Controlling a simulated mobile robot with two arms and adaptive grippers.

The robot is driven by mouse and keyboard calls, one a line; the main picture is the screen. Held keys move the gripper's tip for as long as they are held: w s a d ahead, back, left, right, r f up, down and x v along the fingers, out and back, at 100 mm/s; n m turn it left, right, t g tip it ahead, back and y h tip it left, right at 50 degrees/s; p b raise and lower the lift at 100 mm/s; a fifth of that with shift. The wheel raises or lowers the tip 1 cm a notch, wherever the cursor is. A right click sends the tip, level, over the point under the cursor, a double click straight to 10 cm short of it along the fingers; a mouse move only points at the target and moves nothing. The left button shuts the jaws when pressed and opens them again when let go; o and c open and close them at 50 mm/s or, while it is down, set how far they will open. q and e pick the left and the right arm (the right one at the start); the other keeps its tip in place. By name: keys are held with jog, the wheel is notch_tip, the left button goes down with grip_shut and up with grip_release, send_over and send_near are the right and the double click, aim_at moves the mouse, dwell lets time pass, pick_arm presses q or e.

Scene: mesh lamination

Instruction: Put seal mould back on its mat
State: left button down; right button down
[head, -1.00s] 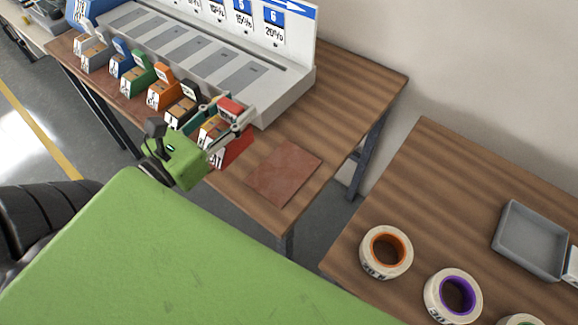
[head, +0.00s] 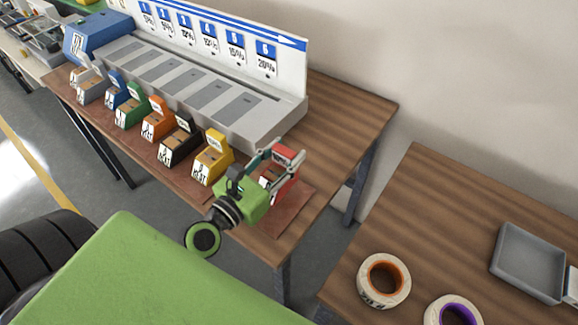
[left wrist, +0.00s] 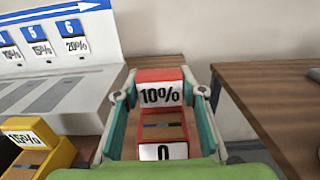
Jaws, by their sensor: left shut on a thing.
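My left gripper (head: 272,165) is shut on a red mould (head: 286,157), its fingers on either side of the block. In the left wrist view the red mould (left wrist: 161,76) stands between the fingers, with a "10%" label on its upper part and a "0" label lower down. The bare reddish-brown mat (head: 288,222) lies at the right end of the wooden table. In the head view the mould is over this mat and looks upright; whether it touches the mat is hard to tell. The gripper hides part of the mould and mat.
A yellow mould (head: 212,160) stands just left of the red one, in a row with black (head: 180,142), orange (head: 156,123) and other moulds. A grey slotted station (head: 200,85) stands behind. A second table (head: 430,215) at right holds tape rolls and a grey tray (head: 527,262).

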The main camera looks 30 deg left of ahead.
pick_arm(q)
jog(key=shift+w+d+f, duration=0.1)
jog(key=shift+w+f, duration=0.05)
jog(key=shift+f, duration=0.05)
jog(key=f, duration=0.1)
jog(key=f+b, duration=0.1)
jog(key=f, duration=0.1)
jog(key=shift+w+d+f+b, duration=0.25)
jog(key=shift+d+b, duration=0.05)
jog(key=shift+d, duration=0.05)
jog(key=shift+f, duration=0.25)
jog(key=shift+a, duration=0.1)
jog(key=c, duration=1.3)
grip_release()
jog(key=shift+f, duration=0.1)
